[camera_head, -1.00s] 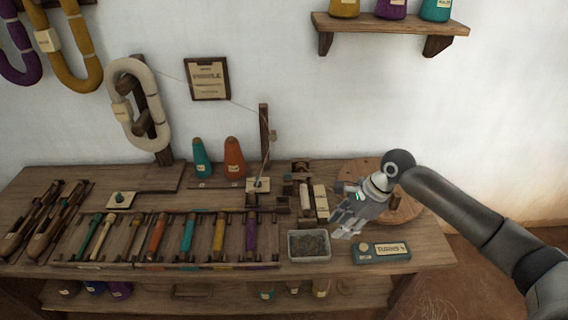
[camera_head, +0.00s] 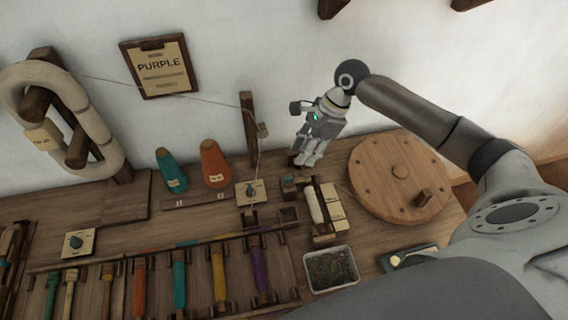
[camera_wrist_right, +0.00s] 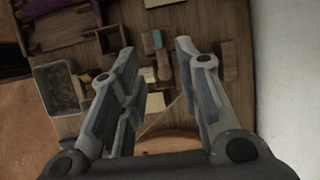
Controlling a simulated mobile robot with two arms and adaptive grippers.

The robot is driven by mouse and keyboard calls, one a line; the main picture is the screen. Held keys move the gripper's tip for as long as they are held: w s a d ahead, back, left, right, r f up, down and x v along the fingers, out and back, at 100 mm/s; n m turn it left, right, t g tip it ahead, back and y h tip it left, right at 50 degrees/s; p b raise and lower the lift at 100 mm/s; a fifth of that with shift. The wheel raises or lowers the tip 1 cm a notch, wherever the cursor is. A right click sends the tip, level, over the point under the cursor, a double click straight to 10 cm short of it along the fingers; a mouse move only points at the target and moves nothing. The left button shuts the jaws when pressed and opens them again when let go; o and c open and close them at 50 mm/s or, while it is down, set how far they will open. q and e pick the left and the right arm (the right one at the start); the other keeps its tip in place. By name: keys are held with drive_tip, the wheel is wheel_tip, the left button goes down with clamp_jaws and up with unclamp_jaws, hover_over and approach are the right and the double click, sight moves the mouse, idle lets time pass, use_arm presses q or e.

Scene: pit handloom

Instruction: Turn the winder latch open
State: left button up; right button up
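The winder stands at the right of the bench, with a large round wooden wheel (camera_head: 372,170) and a pale bobbin (camera_head: 314,206) in a small wooden frame beside it. A small block with a teal part (camera_head: 289,182) sits at the frame's back end and may be the latch; its position is too small to read. A teal piece also shows in the wrist view (camera_wrist_right: 157,39), beyond and between the fingertips. My right gripper (camera_head: 302,162) is open and empty, pointing down above the winder's back end; the wrist view (camera_wrist_right: 158,52) shows its fingers well apart. My left gripper is out of view.
A grey tray (camera_head: 309,275) lies in front. Orange (camera_head: 215,165) and teal (camera_head: 171,172) cones stand farther left.

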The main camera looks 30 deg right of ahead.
hover_over(289, 178)
drive_tip(key=d, duration=0.3)
drive_tip(key=f, duration=0.4)
drive_tip(key=shift+s+a+f, duration=0.1)
drive_tip(key=shift+s+a, duration=0.15)
drive_tip(key=shift+s, duration=0.15)
drive_tip(key=x, duration=0.4)
drive_tip(key=shift+w+f+b, duration=0.1)
drive_tip(key=shift+w+b, duration=0.15)
drive_tip(key=shift+b, duration=0.05)
drive_tip(key=shift+a+f, duration=0.3)
drive_tip(key=shift+f, duration=0.3)
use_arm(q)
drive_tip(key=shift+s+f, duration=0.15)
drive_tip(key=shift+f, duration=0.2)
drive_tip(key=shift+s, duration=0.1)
use_arm(e)
drive_tip(key=shift+c, duration=0.5)
clamp_jaws()
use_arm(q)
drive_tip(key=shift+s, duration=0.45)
